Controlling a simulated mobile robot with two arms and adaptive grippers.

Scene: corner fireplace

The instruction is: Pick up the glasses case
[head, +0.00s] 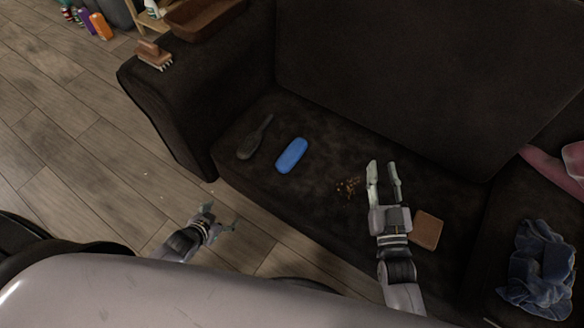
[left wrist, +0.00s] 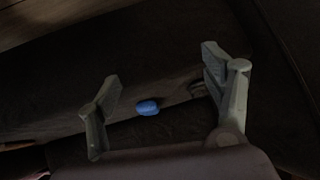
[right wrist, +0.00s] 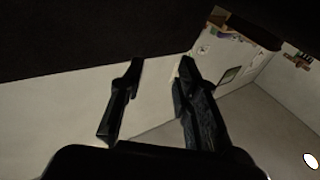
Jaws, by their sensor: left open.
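The glasses case looks like a blue, rounded, oblong case (head: 292,155) lying on the dark sofa seat, left of centre in the head view. It also shows small between the fingers in the left wrist view (left wrist: 148,107). My left gripper (head: 222,217) is open and empty, in front of the sofa over the floor, apart from the case. Its fingers are spread wide in the left wrist view (left wrist: 165,88). My right gripper (head: 382,168) is over the seat, to the right of the case, with its fingers apart and nothing between them. It also shows open in the right wrist view (right wrist: 160,75).
A dark brush (head: 254,140) lies just left of the case. Brown crumbs (head: 348,187) and a brown wallet-like square (head: 427,230) are to the right. A blue cloth (head: 541,275) lies far right. A wooden brush (head: 154,55) sits on the sofa arm (head: 190,95).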

